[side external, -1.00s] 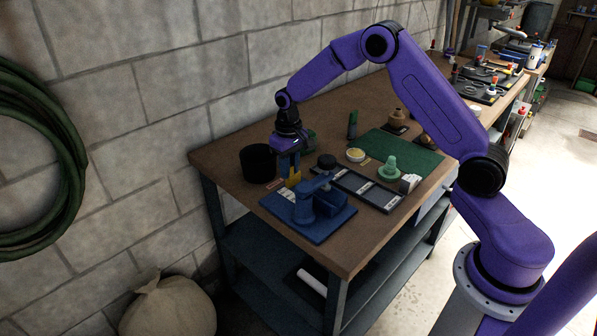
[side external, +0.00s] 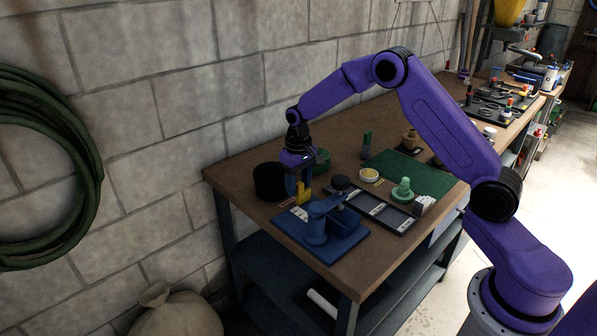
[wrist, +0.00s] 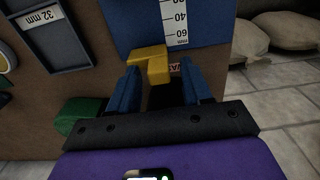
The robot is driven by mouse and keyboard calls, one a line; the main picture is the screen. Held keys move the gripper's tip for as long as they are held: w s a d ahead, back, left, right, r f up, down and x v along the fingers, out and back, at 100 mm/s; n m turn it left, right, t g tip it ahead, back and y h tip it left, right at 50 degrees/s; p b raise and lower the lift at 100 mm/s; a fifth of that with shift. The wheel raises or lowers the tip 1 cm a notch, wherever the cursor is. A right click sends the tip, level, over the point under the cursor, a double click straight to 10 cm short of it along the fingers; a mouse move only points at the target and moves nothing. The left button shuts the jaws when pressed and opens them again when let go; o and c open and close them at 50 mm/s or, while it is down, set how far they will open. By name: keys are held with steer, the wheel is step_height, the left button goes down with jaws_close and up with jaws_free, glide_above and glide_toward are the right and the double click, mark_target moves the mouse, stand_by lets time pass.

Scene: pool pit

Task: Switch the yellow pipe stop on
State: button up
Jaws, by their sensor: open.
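The yellow pipe stop (side external: 304,195) is a small stepped block beside the blue fixture (side external: 316,226) on the bench. In the wrist view the yellow stop (wrist: 149,59) lies at the edge of the blue plate (wrist: 136,22), beside a white scale marked 40 and 60 mm (wrist: 178,20). My gripper (side external: 298,190) points down over the stop. In the wrist view my gripper (wrist: 160,80) is open, with a blue finger on each side and the stop between or just past the tips. I cannot tell whether either finger touches it.
A dark tray (side external: 382,211) with labels lies right of the fixture. A green mat (side external: 417,172) holds a pale green part (side external: 403,190).

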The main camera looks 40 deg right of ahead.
mark_target(298, 183)
step_height(298, 183, up, 17)
steer(key=shift+r, duration=0.15)
stand_by(0.4)
steer(key=shift+a, duration=0.1)
steer(key=s+a+n, duration=0.3)
steer(key=s+a, duration=0.2)
steer(key=s, duration=0.5)
steer(key=s+a+n, duration=0.3)
steer(key=s+a, duration=0.3)
steer(key=s, duration=0.3)
steer(key=s+d+f+n, duration=0.2)
steer(key=s+n, duration=0.1)
steer(key=s, duration=0.7)
steer(key=s+d+f+n, duration=0.2)
steer(key=s+d+n, duration=0.1)
steer(key=s, duration=0.8)
steer(key=shift+f+n, duration=0.3)
steer(key=shift+f, duration=0.05)
steer(key=shift+w, duration=0.1)
